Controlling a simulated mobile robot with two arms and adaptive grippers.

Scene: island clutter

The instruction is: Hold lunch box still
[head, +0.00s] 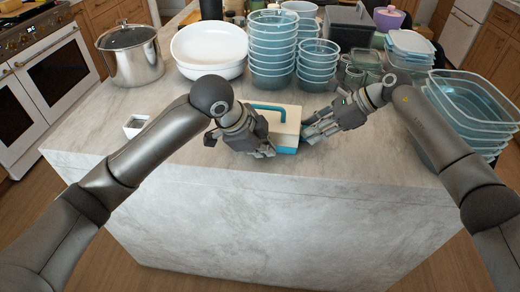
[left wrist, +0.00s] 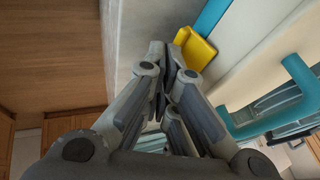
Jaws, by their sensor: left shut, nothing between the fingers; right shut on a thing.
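The lunch box (head: 291,112), cream with a teal handle and teal lower part, stands near the counter's front edge in the head view. Its handle (left wrist: 298,72) and a yellow latch-like piece (left wrist: 197,50) show in the left wrist view. My left gripper (head: 268,153) is shut and empty at the box's front left, covering part of it; its fingertips (left wrist: 168,48) are close beside the yellow piece, and contact is unclear. My right gripper (head: 308,132) is shut on the lunch box at its right side; the exact grip is partly hidden.
Stacks of clear bowls (head: 272,45) stand just behind the box, with white dishes (head: 210,48) and a steel pot (head: 132,58) further left. Rectangular containers (head: 470,105) are stacked at right. A small square item (head: 136,124) lies at left. The front counter strip is mostly clear.

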